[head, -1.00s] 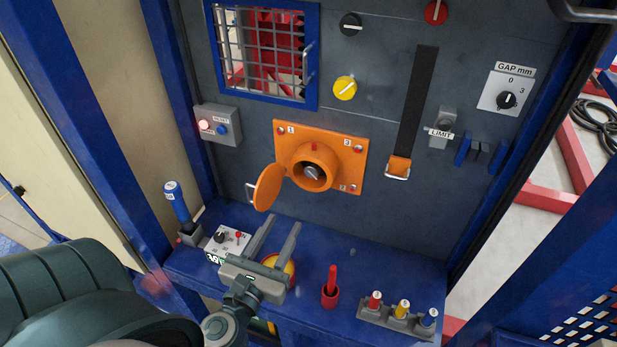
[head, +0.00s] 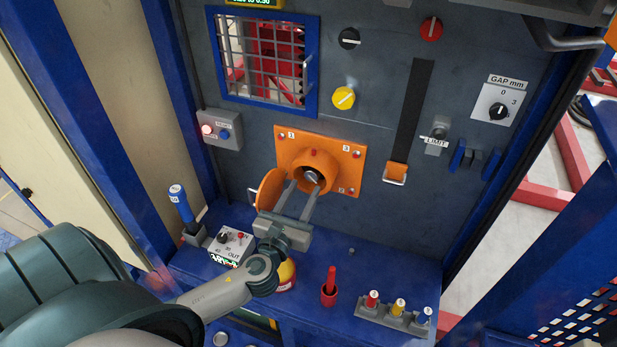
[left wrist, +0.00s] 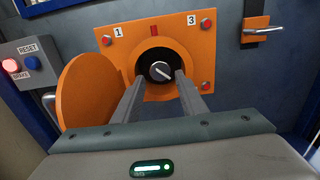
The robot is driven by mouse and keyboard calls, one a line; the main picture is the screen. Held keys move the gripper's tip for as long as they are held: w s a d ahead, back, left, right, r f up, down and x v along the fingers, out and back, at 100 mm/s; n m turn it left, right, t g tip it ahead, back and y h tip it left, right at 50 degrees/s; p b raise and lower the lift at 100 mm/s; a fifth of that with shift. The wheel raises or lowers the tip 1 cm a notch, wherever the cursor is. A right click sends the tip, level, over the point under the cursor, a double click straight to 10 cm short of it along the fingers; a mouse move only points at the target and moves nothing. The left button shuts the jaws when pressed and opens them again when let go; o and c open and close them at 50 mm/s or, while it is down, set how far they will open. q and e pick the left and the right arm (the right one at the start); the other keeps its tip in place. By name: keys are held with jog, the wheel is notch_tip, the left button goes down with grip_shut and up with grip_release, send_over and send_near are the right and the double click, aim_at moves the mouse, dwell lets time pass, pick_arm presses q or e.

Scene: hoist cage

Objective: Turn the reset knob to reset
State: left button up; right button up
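A grey knob with a white pointer line (head: 311,177) sits recessed inside an orange round housing (head: 301,150) on the wall panel. In the left wrist view the knob (left wrist: 160,71) lies in the dark opening, its pointer slanted. A red mark is above the opening, and the round orange cover (left wrist: 88,92) hangs open at the left. My left gripper (head: 301,186) is open, its two fingers pointing at the housing. In the left wrist view the fingertips (left wrist: 160,78) appear either side of the knob, at the opening; contact cannot be told. My right gripper is not in view.
A small box with a blue button labelled RESET (left wrist: 33,63) and a red light is left of the housing. Black, yellow (head: 343,98) and red knobs are higher up. A strap (head: 410,120) hangs at right. Below, the blue shelf (head: 330,265) carries levers and several coloured plugs.

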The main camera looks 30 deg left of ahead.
aim_at(311, 178)
pick_arm(q)
jog(key=shift+p+x, duration=0.4)
jog(key=shift+x, duration=1.8)
jog(key=c, duration=0.8)
